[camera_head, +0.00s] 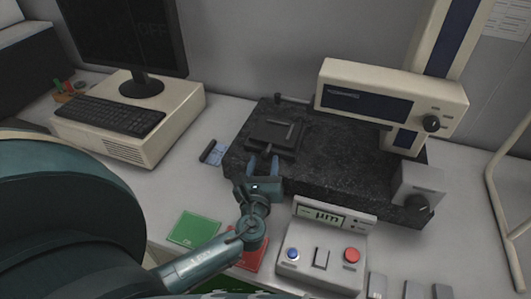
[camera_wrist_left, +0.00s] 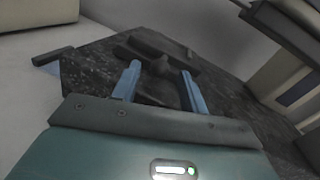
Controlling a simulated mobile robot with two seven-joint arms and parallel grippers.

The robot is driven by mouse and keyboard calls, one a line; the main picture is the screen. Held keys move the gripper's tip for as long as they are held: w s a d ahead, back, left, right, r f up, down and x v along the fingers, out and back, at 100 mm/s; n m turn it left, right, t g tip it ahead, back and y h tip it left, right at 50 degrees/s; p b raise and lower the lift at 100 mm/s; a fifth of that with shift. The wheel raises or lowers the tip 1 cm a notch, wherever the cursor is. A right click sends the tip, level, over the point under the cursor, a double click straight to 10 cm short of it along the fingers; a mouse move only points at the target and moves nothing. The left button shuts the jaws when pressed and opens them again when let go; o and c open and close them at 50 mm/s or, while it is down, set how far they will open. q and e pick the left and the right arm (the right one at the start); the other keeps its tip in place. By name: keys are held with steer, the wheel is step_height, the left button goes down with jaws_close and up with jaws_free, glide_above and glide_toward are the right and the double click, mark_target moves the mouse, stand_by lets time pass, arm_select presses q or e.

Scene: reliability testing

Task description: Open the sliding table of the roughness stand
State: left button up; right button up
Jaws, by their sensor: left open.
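The roughness stand has a dark speckled stone base (camera_head: 340,178) with a beige measuring head (camera_head: 390,97) on a column at its right rear. The sliding table (camera_head: 273,138) is a small dark plate with a raised bar on the left part of the base. It also shows in the left wrist view (camera_wrist_left: 155,62), ahead of the fingers. My left gripper (camera_head: 263,165) is open, its blue fingers just in front of the sliding table's near edge. In the left wrist view the fingers (camera_wrist_left: 162,82) stand apart with nothing clearly between them. Contact cannot be told. My right gripper is not in view.
A control box (camera_head: 325,250) with a µm display, blue and red buttons stands in front of the base. Green (camera_head: 194,228) and red cards lie near my left arm. A computer with keyboard (camera_head: 110,115) and monitor (camera_head: 125,40) stands at the left.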

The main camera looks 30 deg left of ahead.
mark_target(264, 159)
arm_select(q)
steer(key=shift+x, duration=1.8)
steer(key=shift+c, duration=0.5)
jaws_close()
